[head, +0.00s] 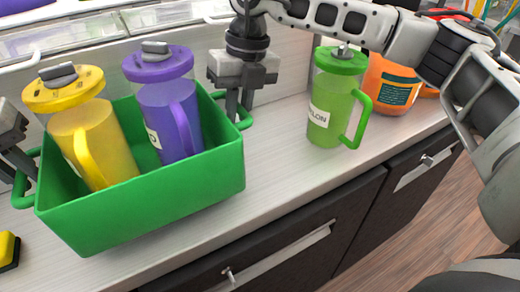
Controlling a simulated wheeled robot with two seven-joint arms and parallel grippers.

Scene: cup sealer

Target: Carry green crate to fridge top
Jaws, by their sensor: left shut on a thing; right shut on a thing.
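The green crate (150,207) is at the left of the head view, slightly turned, over the light counter. A yellow-lidded pitcher (95,140) and a purple-lidded pitcher (170,115) stand inside it. My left gripper (22,165) is at the picture's left edge, shut on the crate's left handle and partly cut off. My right gripper (238,105) is shut on the crate's right handle. I cannot tell whether the crate's underside touches the counter. The fridge top is not identifiable in this view.
A green pitcher (333,100) and an orange container (388,85) stand on the counter (290,165) to the right. A yellow and black item (8,250) lies at the lower left. Dark drawers (300,250) are below. The counter between crate and green pitcher is clear.

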